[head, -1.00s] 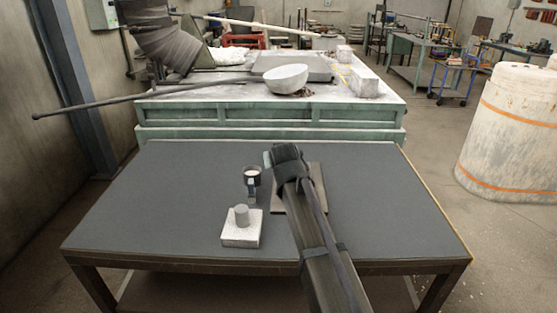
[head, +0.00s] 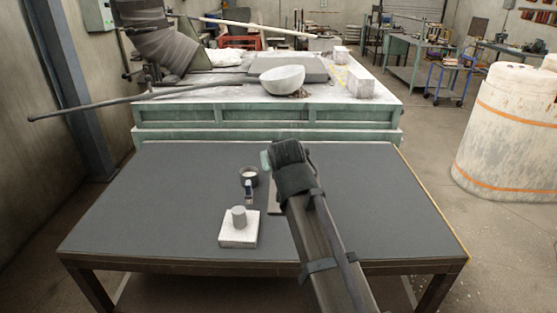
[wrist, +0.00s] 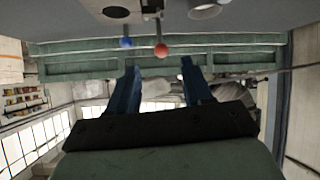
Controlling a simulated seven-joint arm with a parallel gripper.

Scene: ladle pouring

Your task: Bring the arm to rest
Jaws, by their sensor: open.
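My gripper (wrist: 159,66) shows in the wrist view with two blue fingers spread apart and nothing between them. In the head view my arm reaches over the grey table (head: 150,195), and its dark wrist hides the fingers.
A green-sided bench (head: 270,115) behind the table holds a pale bowl (head: 282,79), white blocks (head: 361,83) and a long dark rod (head: 100,105). The table's left and right sides are clear. In the wrist view, a blue ball (wrist: 126,43) and a red ball (wrist: 161,50) show beyond the fingers.

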